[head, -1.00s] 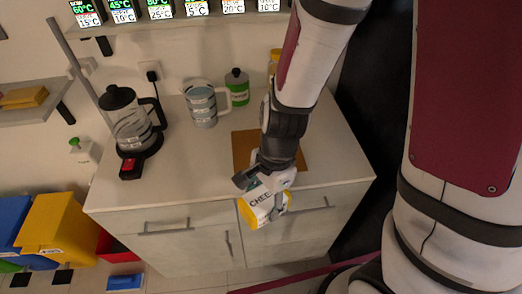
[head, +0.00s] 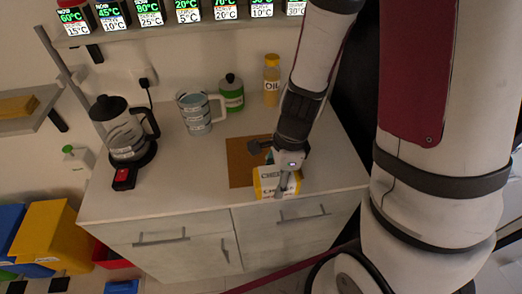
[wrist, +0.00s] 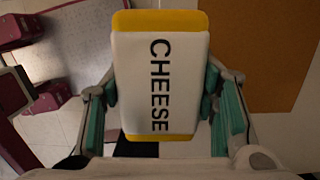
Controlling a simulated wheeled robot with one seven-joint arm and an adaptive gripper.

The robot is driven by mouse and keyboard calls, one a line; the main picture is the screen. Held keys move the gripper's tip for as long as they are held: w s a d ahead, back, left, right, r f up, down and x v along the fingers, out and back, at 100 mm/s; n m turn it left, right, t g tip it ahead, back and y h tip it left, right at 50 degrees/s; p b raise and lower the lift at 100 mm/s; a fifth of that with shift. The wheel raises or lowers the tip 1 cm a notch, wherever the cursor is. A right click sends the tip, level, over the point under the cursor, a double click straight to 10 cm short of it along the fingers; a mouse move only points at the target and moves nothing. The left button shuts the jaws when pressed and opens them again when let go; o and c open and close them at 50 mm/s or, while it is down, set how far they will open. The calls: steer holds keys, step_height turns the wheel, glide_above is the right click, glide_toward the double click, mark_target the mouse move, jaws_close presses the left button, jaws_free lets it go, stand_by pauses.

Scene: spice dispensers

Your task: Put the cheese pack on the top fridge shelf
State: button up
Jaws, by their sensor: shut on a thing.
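The cheese pack (head: 268,184) is white with yellow ends and the word CHEESE on it. My gripper (head: 278,178) is shut on it, over the front edge of the counter near the brown board. In the wrist view the cheese pack (wrist: 160,75) sits between the two green-padded fingers of my gripper (wrist: 161,95), its label facing the camera. I cannot tell in the head view whether the pack touches the counter. No fridge or fridge shelf shows in these frames.
The brown board (head: 240,163) lies on the white counter (head: 190,180). A kettle (head: 124,130), a measuring jug (head: 197,112), a green bottle (head: 231,93) and an oil bottle (head: 271,80) stand behind. Yellow bin (head: 45,235) at lower left. Temperature displays (head: 187,10) line the top.

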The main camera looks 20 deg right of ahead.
steer(key=w+b, duration=0.2)
steer(key=b, duration=0.1)
steer(key=shift+w+d+f, duration=0.1)
steer(key=shift+f, duration=0.3)
steer(key=w, duration=0.4)
steer(key=w+d+b, duration=0.1)
steer(key=w, duration=0.3)
steer(key=w+b, duration=0.1)
steer(key=w, duration=0.3)
steer(key=shift+w+d+f, duration=0.3)
steer(key=shift+f, duration=0.1)
steer(key=shift+f+b, duration=0.3)
steer(key=shift+f, duration=1.45)
steer(key=shift+f, duration=0.2)
steer(key=o, duration=1.4)
steer(key=shift+r, duration=0.1)
